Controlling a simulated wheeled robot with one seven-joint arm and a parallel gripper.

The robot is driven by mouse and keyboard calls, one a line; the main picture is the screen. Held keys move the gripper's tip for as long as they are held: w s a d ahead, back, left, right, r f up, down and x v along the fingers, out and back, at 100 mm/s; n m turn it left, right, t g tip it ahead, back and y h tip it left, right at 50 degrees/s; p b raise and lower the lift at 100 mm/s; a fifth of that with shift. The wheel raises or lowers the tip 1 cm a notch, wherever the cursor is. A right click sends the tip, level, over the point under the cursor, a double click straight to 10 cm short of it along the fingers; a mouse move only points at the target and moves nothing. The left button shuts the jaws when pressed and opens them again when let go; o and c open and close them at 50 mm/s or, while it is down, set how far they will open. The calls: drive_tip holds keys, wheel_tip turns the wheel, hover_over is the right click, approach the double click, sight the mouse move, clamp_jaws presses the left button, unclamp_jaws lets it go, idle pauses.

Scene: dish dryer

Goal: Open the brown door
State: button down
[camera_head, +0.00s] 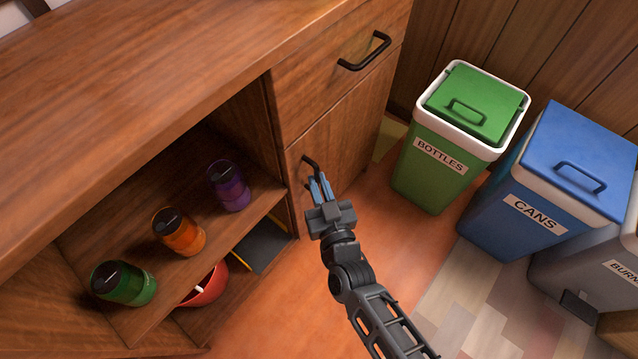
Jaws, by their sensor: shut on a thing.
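The brown door (345,139) is the wooden lower panel at the right end of the cabinet, below a drawer. It looks closed, flush with the cabinet front. Its dark handle (309,161) is near the door's left edge. My gripper (320,186) reaches up to this handle, with its blue fingertips shut on it. The lower part of the handle is hidden by the fingers.
A drawer with a black handle (364,51) is above the door. Open shelves at left hold a purple jar (229,186), an orange jar (179,232), a green jar (123,283) and a red bowl (207,287). Green (433,165) and blue (515,204) bins stand right; floor before the door is clear.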

drive_tip(key=shift+s, duration=0.1)
idle(0.3)
drive_tip(key=s+d+b, duration=0.3)
drive_tip(key=d, duration=0.6)
drive_tip(key=s+d+b, duration=0.2)
drive_tip(key=d, duration=0.8)
drive_tip(key=w+d+n+g+y+b, duration=0.1)
drive_tip(key=w+d+y+b, duration=0.1)
drive_tip(key=d, duration=0.6)
drive_tip(key=w+d+n+g+y+b, duration=0.1)
drive_tip(key=w+d+y+b, duration=0.1)
drive_tip(key=d, duration=0.6)
drive_tip(key=shift+d+n+b, duration=0.4)
drive_tip(key=shift+b, duration=0.1)
drive_tip(key=shift+r, duration=0.1)
drive_tip(key=c, duration=1.2)
unclamp_jaws()
drive_tip(key=shift+d, duration=0.1)
